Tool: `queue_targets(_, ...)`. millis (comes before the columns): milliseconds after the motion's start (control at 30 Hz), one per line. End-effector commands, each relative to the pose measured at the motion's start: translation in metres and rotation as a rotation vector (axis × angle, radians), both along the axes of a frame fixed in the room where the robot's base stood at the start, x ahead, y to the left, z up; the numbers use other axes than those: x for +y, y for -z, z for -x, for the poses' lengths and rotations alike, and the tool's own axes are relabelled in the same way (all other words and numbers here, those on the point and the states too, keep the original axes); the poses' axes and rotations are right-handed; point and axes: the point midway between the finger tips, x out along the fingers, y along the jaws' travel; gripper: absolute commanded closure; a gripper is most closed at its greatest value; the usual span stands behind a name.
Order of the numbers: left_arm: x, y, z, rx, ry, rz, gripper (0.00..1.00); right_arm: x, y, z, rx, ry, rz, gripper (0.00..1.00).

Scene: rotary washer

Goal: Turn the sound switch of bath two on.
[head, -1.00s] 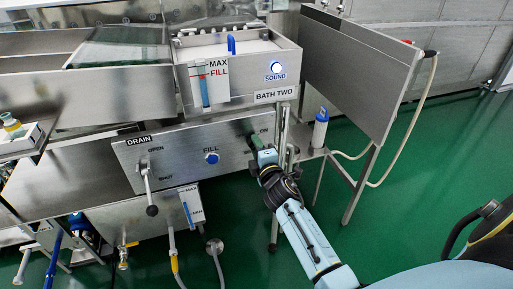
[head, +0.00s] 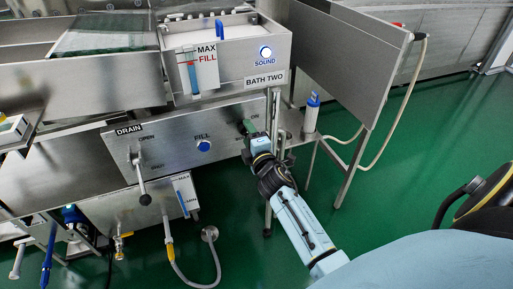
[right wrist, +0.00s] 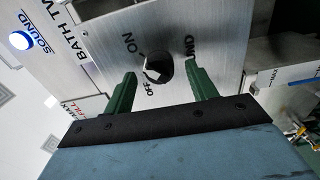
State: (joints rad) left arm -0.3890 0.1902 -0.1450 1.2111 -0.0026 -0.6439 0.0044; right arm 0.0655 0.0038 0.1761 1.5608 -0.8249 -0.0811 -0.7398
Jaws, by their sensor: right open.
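The sound switch of bath two is a dark round knob (right wrist: 158,68) on the steel panel, with ON and OFF printed beside it in the right wrist view. My right gripper (right wrist: 160,84) is open, its two green fingers on either side of the knob, with gaps to both. How far the tips reach along the knob is hard to tell. In the head view, the right gripper (head: 248,128) is at the panel's right end and hides the knob. The round SOUND light (head: 265,52) above glows blue-white. My left gripper is not in view.
The steel panel (head: 170,149) also carries a blue FILL button (head: 203,146) and a DRAIN lever (head: 142,184). The BATH TWO tank (head: 233,65) is above. A blue-capped bottle (head: 311,113) stands right of my gripper. Green floor (head: 350,225) lies open at right.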

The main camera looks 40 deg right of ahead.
Motion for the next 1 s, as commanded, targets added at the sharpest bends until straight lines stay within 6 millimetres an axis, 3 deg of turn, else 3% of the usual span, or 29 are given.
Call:
queue_targets(233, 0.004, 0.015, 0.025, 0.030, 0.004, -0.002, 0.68, 0.011, -0.001, 0.048, 0.002, 0.002, -0.003, 0.43)
queue_targets(533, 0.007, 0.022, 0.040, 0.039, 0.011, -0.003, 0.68, 0.025, 0.000, 0.104, 0.003, 0.001, -0.002, 0.43)
queue_targets(733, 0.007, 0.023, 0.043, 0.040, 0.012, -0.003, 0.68, 0.029, 0.000, 0.120, 0.000, 0.001, -0.001, 0.43)
queue_targets(1000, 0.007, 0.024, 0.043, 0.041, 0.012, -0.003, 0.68, 0.029, 0.000, 0.122, 0.000, 0.000, -0.001, 0.43)
